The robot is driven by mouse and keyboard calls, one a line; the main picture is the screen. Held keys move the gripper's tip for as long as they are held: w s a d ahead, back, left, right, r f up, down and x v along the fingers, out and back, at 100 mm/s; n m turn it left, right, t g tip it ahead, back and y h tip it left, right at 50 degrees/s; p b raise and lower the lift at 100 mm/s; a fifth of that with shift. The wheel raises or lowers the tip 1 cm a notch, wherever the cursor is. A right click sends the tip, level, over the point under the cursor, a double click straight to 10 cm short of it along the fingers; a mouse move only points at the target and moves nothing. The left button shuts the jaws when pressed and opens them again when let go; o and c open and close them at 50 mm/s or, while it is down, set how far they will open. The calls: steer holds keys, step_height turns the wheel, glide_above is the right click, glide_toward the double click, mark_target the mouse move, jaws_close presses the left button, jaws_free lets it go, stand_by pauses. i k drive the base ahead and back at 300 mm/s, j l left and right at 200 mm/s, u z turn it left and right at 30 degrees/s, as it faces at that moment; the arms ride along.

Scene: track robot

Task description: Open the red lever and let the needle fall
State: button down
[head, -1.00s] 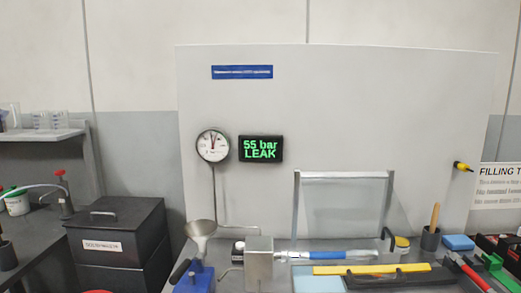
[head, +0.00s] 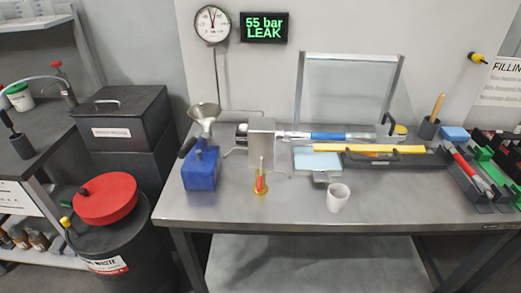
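The round white gauge (head: 212,24) hangs on the back panel at the upper left, and its needle points nearly straight up. The black display (head: 264,27) beside it reads "55 bar LEAK" in green. A small upright red lever-like piece (head: 259,182) with a brass-coloured base is at the front of the bench, below the grey metal block (head: 262,143). It is too small to tell its exact position or how it is fixed. My gripper is not in view.
A blue pump-like unit (head: 200,168) with a funnel stands left of the block. A white cup (head: 338,197) stands near the bench's front edge. A clear shield frame (head: 349,57) stands behind a blue-banded tube (head: 328,136). A red-lidded waste drum (head: 107,198) is left of the bench.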

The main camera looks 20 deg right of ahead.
mark_target(259, 187)
steer(key=l+z, duration=0.35)
steer(key=k+l+z, duration=0.1)
steer(key=l+z, duration=0.45)
steer(key=z, duration=0.15)
